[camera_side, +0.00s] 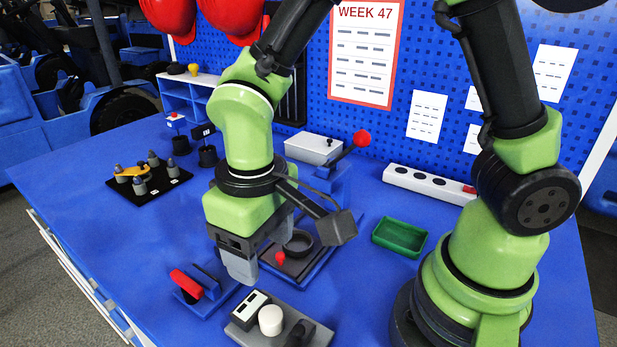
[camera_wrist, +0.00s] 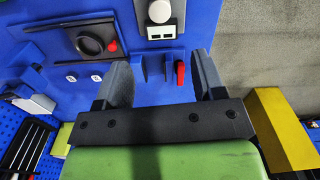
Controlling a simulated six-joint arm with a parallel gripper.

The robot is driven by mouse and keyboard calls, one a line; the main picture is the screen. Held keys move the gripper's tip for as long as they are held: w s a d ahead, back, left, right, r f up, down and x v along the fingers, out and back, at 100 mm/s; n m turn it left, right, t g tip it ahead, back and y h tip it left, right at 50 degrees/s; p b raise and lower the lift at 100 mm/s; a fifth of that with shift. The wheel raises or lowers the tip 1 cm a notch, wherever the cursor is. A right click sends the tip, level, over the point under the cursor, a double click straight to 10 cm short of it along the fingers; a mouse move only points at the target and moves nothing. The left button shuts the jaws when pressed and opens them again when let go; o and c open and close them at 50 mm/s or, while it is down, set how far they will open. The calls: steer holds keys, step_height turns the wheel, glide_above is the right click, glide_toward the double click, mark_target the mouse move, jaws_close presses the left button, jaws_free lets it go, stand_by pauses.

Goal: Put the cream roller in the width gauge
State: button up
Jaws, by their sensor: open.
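The cream roller (camera_side: 270,320) stands upright on a grey base with a small white display box, at the front of the bench. The roller (camera_wrist: 160,11) also shows at the top of the wrist view. A blue fixture with a red-faced upright and a blue upright, apparently the width gauge (camera_side: 213,297), stands left of it; the gap between its uprights looks empty. My gripper (camera_side: 240,270) is open and empty, pointing down near the gauge. In the wrist view, the gauge's red part (camera_wrist: 180,73) lies between my fingers (camera_wrist: 162,72). I cannot tell my height above it.
A ring fixture with a red knob (camera_side: 280,258) stands just behind my gripper. A red-balled lever (camera_side: 361,138), a green tray (camera_side: 400,236) and a white socket strip (camera_side: 428,184) are farther back. A black board (camera_side: 150,182) with posts lies left. Bare blue bench lies between.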

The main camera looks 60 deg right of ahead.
steer(key=s+d+r+m+t+y, duration=0.1)
steer(key=s+d+r+m+t, duration=0.1)
steer(key=r, duration=0.5)
steer(key=s+d+r+m+t+y, duration=0.1)
steer(key=s+d+r+m+t, duration=0.2)
steer(key=s+d+r+t, duration=0.2)
steer(key=s+d+r, duration=0.1)
steer(key=d+r, duration=0.2)
steer(key=shift+s+d+r, duration=0.15)
steer(key=shift+s+d, duration=0.15)
steer(key=shift+d, duration=0.1)
